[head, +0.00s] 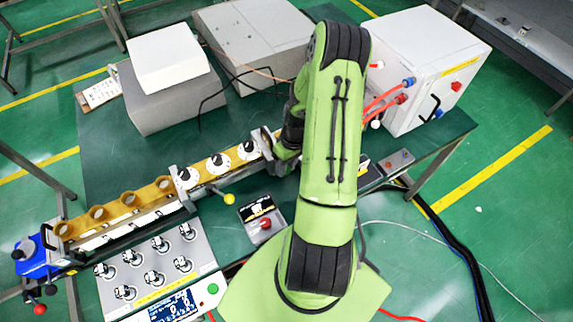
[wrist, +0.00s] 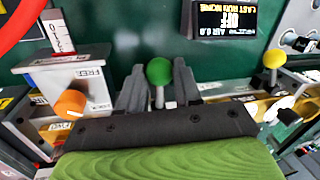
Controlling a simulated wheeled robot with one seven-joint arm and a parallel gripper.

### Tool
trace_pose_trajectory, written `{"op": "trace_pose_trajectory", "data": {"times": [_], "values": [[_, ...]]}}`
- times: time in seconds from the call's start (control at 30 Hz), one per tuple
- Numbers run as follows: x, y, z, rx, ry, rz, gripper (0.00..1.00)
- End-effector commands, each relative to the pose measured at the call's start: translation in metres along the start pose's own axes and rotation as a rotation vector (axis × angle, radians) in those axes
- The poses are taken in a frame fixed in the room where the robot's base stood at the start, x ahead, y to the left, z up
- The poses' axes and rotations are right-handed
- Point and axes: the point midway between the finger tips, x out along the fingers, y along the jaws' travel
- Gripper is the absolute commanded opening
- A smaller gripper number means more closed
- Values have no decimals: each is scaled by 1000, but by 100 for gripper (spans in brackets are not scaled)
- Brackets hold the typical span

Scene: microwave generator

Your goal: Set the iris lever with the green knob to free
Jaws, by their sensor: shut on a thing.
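The green knob (wrist: 158,69) tops a short pale lever in the wrist view. My gripper (wrist: 159,88) is around it, one dark finger on each side, shut on the lever just below the knob. The lever's lower end and its base are hidden behind the gripper body. I cannot read which position this lever is in. In the head view my arm hides the green knob and the fingertips.
An orange knob (wrist: 70,104) sits left of my gripper, beside a grey block (wrist: 62,68) marked FREE. A yellow knob (wrist: 274,58) is on the right; it also shows in the head view (head: 229,199). A white cabinet (head: 425,65) stands behind my arm.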

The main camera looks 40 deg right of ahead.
Motion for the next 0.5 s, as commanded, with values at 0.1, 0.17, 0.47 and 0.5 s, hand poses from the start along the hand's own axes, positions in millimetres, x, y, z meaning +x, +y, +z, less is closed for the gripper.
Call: {"op": "trace_pose_trajectory", "data": {"times": [0.1, 0.17, 0.47, 0.5], "values": [[0, 0, 0, 0, 1, 0, 0], [0, 0, 0, 0, 1, 0, 0], [0, 3, 0, -50, -9, 1, 0], [0, 4, 0, -68, -12, 1, 0]]}}
